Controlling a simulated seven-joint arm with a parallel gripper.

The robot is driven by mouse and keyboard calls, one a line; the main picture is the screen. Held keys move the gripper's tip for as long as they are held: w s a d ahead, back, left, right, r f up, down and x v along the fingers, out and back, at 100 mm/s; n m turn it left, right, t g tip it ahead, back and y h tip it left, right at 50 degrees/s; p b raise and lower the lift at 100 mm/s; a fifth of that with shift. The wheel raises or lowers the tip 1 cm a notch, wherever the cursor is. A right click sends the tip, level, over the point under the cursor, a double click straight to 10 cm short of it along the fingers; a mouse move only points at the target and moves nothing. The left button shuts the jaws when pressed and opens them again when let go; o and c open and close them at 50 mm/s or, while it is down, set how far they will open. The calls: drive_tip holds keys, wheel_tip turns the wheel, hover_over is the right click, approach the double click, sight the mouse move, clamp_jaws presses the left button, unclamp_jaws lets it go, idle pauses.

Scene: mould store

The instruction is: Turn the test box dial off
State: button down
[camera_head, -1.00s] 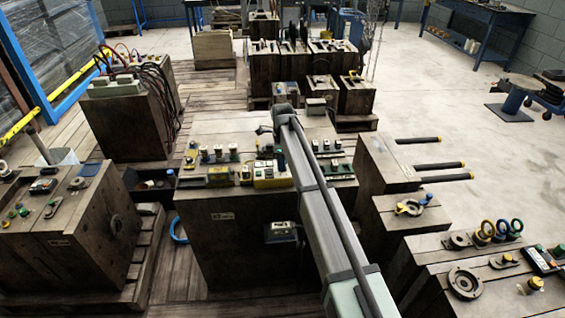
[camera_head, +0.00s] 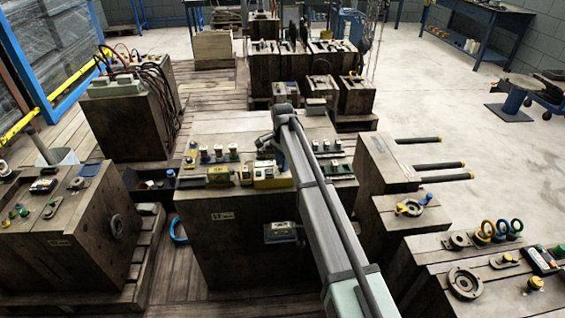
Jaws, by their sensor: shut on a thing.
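A small yellow and pale test box (camera_head: 272,180) sits at the front edge of the middle wooden block's top. My arm reaches away from the camera, and my gripper (camera_head: 266,156) comes down just above and behind the top of this box. The jaws are small and partly covered by my wrist. They are shut on what appears to be the box's dial. The dial itself is hidden, so its setting cannot be read.
Several small switches and knobs stand left of the box on the same wooden block (camera_head: 235,242), with green terminal pieces (camera_head: 338,168) to the right. Another small box (camera_head: 280,232) hangs on the block's front. More wooden blocks with fittings stand on both sides.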

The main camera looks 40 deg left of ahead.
drive_tip(key=n, duration=1.4)
drive_tip(key=shift+n, duration=0.3)
drive_tip(key=n, duration=0.3)
drive_tip(key=shift+n, duration=0.3)
drive_tip(key=n, duration=0.3)
drive_tip(key=shift+n, duration=0.4)
drive_tip(key=n, duration=0.4)
drive_tip(key=shift+n, duration=1.8)
